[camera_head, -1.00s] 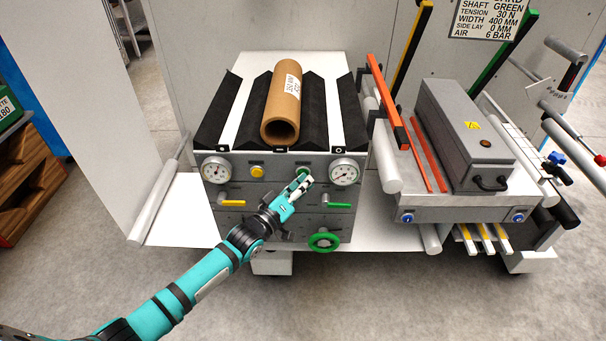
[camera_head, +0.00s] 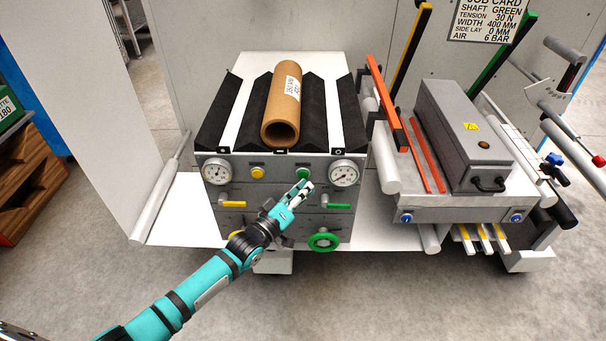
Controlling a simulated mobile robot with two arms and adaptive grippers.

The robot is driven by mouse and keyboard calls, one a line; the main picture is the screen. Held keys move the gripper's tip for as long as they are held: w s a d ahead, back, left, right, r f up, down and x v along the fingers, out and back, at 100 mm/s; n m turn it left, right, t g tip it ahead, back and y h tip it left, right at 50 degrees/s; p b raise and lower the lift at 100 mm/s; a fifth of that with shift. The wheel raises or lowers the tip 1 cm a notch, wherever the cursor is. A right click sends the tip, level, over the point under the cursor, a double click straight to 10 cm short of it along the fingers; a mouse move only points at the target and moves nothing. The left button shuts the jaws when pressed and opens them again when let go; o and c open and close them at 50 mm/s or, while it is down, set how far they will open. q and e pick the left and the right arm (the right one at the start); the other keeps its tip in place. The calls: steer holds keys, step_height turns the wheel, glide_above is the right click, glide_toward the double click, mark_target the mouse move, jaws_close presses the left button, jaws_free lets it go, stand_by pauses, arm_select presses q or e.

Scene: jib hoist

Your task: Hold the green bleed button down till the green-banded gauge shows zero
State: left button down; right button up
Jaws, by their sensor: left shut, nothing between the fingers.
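The green bleed button (camera_head: 303,173) is on the grey panel's front, right of centre, and shows uncovered. A round white gauge (camera_head: 344,174) sits to its right, on the side with the green lever and green handwheel. Its needle and any green band are too small to read. My left gripper (camera_head: 305,187) is shut and empty, its fingertips just below the button in the picture and apparently clear of it. My right gripper is not in view.
A yellow button (camera_head: 257,171) and a second gauge (camera_head: 216,173) are on the panel's left. A green lever (camera_head: 338,205) and green handwheel (camera_head: 324,241) lie below the right gauge. A cardboard core (camera_head: 283,104) rests on top.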

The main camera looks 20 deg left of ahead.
arm_select(q)
steer(key=s+p, duration=0.1)
steer(key=s, duration=0.1)
steer(key=s+d+p, duration=0.1)
steer(key=s+p, duration=0.1)
steer(key=shift+s+d, duration=0.2)
steer(key=shift+s, duration=0.2)
stand_by(0.4)
